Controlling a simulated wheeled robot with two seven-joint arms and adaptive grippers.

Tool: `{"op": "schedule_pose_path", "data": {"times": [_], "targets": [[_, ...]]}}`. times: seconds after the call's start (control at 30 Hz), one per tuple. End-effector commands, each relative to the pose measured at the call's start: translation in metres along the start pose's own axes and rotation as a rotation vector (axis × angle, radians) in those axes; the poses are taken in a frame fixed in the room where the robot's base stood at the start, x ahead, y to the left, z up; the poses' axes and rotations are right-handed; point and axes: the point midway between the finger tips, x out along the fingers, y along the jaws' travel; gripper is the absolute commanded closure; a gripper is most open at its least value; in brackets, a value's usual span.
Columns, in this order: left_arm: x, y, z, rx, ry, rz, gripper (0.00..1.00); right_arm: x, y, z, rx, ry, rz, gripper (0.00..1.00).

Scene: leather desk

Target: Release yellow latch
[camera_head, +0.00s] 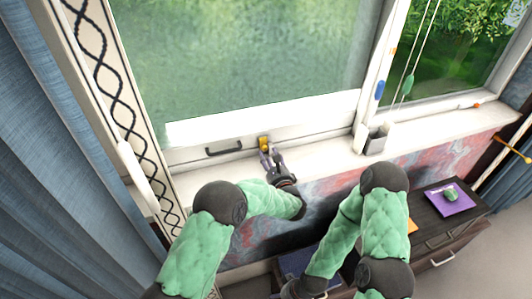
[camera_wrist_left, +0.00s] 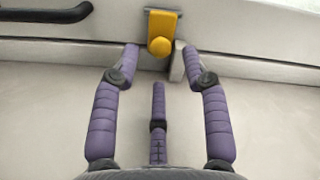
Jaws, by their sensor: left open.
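The yellow latch (camera_head: 264,142) sits on the lower rail of the white window, just right of the black handle (camera_head: 224,149). In the left wrist view the latch (camera_wrist_left: 160,28) has a flat upper plate and a rounded knob hanging at its lower end. My left gripper (camera_head: 268,156) is open at the window sill, right in front of the latch. Its two purple outer fingertips (camera_wrist_left: 160,56) stand apart just below and to either side of the knob, with the third finger lower in the middle. I see no finger closed on the latch.
A small grey metal piece (camera_wrist_left: 178,62) stands beside the knob, close to the right finger. A dark desk (camera_head: 440,222) with a purple pad is at lower right. Blue curtains (camera_head: 60,160) hang at left.

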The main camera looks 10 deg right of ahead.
Motion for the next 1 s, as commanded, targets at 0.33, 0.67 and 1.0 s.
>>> {"op": "schedule_pose_path", "data": {"times": [0.33,0.67,1.0], "targets": [[0.036,0.001,0.000,0.001,0.000,0.000,0.54,0.006,0.002,0.000,0.000,0.000,0.000,0.21],[0.038,0.000,0.001,0.001,0.000,0.000,0.57,0.006,0.002,0.000,0.000,0.000,0.000,0.21],[0.038,0.000,0.001,0.000,0.000,0.000,1.00,0.006,0.002,0.000,0.000,0.000,0.000,0.21]]}}
